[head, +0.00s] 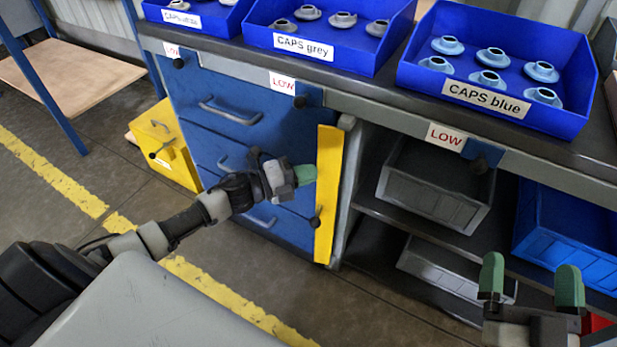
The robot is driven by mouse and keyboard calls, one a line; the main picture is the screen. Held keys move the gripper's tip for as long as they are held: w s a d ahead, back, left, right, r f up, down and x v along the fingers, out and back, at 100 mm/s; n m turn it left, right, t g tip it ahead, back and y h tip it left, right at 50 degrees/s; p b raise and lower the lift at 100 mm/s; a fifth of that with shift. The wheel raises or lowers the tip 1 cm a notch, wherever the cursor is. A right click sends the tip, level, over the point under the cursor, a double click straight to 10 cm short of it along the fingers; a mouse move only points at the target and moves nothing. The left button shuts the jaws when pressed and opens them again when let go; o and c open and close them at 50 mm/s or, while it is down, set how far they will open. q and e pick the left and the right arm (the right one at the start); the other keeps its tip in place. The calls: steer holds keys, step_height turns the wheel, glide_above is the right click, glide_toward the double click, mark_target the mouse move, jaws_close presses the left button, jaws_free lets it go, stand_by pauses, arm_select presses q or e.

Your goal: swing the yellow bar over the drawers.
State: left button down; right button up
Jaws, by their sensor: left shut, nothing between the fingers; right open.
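The yellow bar (329,195) stands upright along the right edge of the blue drawer cabinet (199,128), beside its post. The blue drawers with grey handles (230,111) are to its left, and the bar does not lie across their middle. My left gripper (304,175) is shut and empty. Its green fingertips are at the bar's left edge, about mid-height; I cannot tell whether they touch it. A dark knob (315,222) shows on the lower part of the bar. My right gripper (532,285) is open and empty at the lower right, in front of the shelves.
Blue bins of caps (515,50) stand on the bench top. Grey bins (434,185) and a blue bin (570,235) sit on the open shelves at right. A yellow box (165,145) stands left of the drawers. The floor in front is clear.

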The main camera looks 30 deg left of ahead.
arm_select(q)
steer(key=shift+w+a, duration=0.2)
steer(key=shift+w, duration=0.25)
arm_select(e)
steer(key=shift+r, duration=0.1)
stand_by(0.4)
